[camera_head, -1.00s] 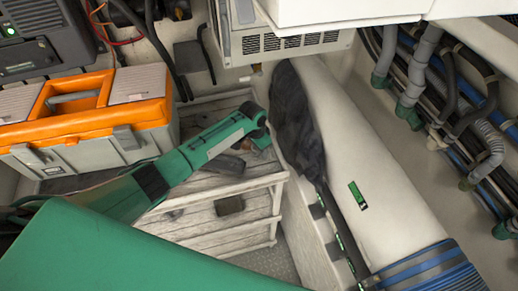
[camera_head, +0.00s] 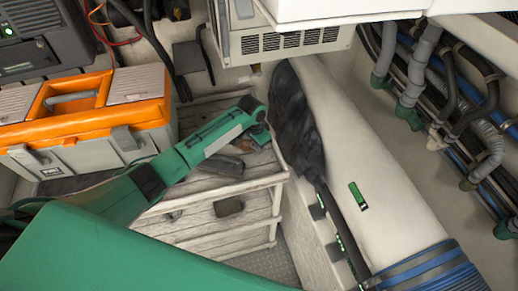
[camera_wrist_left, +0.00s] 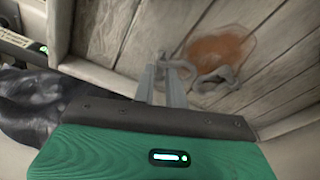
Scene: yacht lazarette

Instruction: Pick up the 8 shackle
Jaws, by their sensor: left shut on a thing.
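My left gripper (camera_head: 258,140) is at the upper right part of the slatted wooden crate or shelf (camera_head: 190,222). In the left wrist view its two narrow grey fingers (camera_wrist_left: 168,80) are close together. A grey curved metal piece that looks like the shackle (camera_wrist_left: 222,76) extends to the right from the fingertips, and the gripper is shut on it. Part of it is hidden by the fingers. No size marking can be read. In the head view I cannot make out the shackle. My right gripper is not in view.
Two dark blocks (camera_head: 223,165) (camera_head: 229,206) lie on the slatted wood. An orange and grey toolbox (camera_head: 85,125) stands to the left. A rolled white sail with a dark cover (camera_head: 300,125) is close on the right. An orange-brown stain (camera_wrist_left: 215,46) marks the planks.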

